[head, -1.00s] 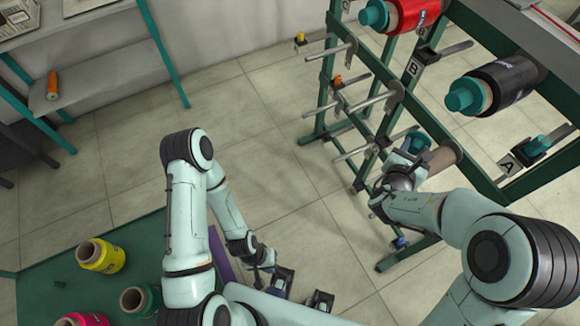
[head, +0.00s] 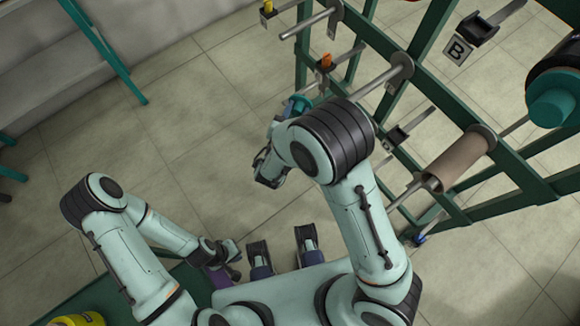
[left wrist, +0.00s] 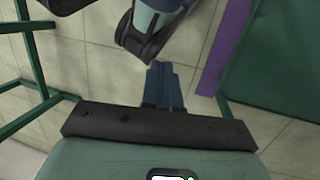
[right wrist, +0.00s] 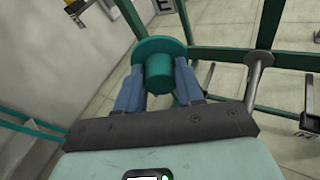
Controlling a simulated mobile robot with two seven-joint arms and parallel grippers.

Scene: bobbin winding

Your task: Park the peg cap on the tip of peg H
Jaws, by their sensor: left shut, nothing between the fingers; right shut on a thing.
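My right gripper (right wrist: 158,90) is shut on the teal peg cap (right wrist: 158,65), a wide flange with a round boss, held between its blue fingers. In the head view the cap (head: 298,104) shows partly behind my right arm, near the rack's left pegs and in front of no peg that I can make out as touching it. No H label is legible, so I cannot tell which peg is H. My left gripper (left wrist: 165,85) is shut and empty, low near the green table; it also shows in the head view (head: 230,276).
The green rack carries bare pegs (head: 312,22), a peg with a bare brown core (head: 457,163), and a B label (head: 457,51). A teal-capped black spool (head: 553,98) is at the right. An E label (right wrist: 139,4) shows behind the cap.

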